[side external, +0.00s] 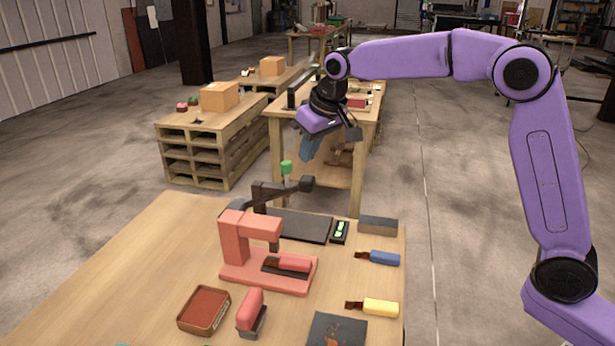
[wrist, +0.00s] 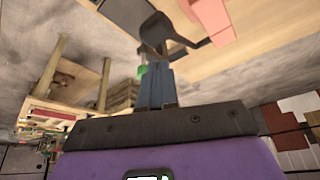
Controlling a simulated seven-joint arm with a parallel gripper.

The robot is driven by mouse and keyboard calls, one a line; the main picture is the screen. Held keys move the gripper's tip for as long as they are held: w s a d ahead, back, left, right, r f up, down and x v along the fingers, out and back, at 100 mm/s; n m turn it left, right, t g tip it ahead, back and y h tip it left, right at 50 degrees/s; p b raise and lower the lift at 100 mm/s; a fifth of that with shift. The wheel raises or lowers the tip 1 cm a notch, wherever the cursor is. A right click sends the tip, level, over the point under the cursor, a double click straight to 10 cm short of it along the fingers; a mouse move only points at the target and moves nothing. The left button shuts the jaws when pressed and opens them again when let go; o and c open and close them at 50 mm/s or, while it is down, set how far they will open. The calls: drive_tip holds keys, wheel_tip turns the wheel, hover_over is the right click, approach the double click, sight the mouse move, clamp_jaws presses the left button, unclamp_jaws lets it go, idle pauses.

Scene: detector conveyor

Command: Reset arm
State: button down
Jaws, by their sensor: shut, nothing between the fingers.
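My gripper (side external: 306,157) hangs in the air beyond the table's far edge, its blue fingers shut and empty. In the wrist view the fingers (wrist: 156,74) are together and point toward the table's edge. A pink detector-like machine (side external: 236,245) stands on the wooden table (side external: 135,265), with a pink-handled brush (side external: 290,264) lying on its base. Part of the machine shows in the wrist view (wrist: 211,17). Behind it a dark lever (side external: 283,190) and a green-topped post (side external: 287,167) stand below my gripper, apart from it in the side view.
Blue-handled (side external: 383,258) and yellow-handled (side external: 380,307) brushes lie at the table's right. A red tray (side external: 204,309), a red-handled tool (side external: 251,309) and a dark plate (side external: 337,330) are in front. A grey block (side external: 378,225) sits behind. The table's left is clear. Another workbench (side external: 277,150) stands beyond my gripper.

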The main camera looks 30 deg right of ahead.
drive_tip(key=s+d+f+n+g, duration=0.1)
drive_tip(key=s+f+n, duration=0.1)
drive_tip(key=s, duration=0.8)
drive_tip(key=s+f+n+g, duration=0.1)
drive_tip(key=s+n, duration=0.2)
drive_tip(key=s, duration=0.7)
drive_tip(key=s+d+f+n, duration=0.1)
drive_tip(key=s+d+f, duration=0.1)
drive_tip(key=s+d, duration=0.2)
drive_tip(key=s+d+f+n+g, duration=0.1)
drive_tip(key=s+d, duration=0.3)
drive_tip(key=s, duration=0.6)
drive_tip(key=s+d+f+n+g, duration=0.1)
drive_tip(key=s+d+f+n, duration=0.1)
drive_tip(key=s, duration=0.6)
drive_tip(key=shift+d+f+n+h, duration=0.3)
drive_tip(key=shift+d+f+h, duration=0.1)
drive_tip(key=shift+d+f, duration=0.45)
